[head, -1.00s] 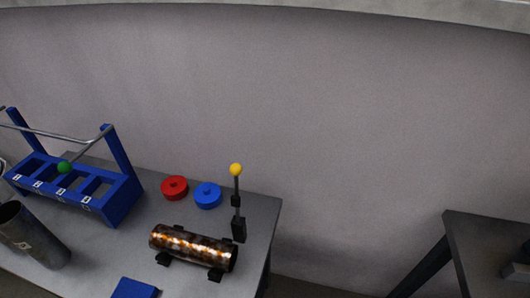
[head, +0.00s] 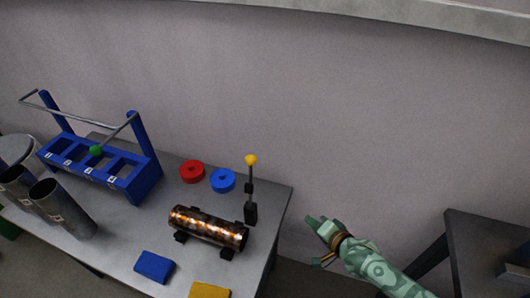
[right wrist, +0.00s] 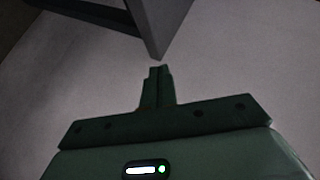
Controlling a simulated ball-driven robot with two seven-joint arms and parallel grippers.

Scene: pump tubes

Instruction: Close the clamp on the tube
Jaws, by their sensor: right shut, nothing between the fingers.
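A shiny copper-brown mottled tube (head: 208,228) lies on black supports near the right end of the grey table. Beside its far right end stands a black clamp (head: 251,213) with its lever upright and a yellow ball (head: 251,160) on top. I cannot tell whether the clamp touches the tube. My right gripper (head: 312,221) is off the table's right edge, to the right of the clamp and apart from it. In the right wrist view its fingers (right wrist: 158,72) are together and empty. My left gripper is not in view.
The grey table (head: 120,245) also holds a blue rack (head: 140,185) with a green-knobbed bar, red (head: 192,171) and blue (head: 223,180) discs, grey cylinders (head: 62,210), a blue block (head: 155,266) and a yellow block (head: 210,290). A dark table (head: 490,235) stands at the right, beyond a gap.

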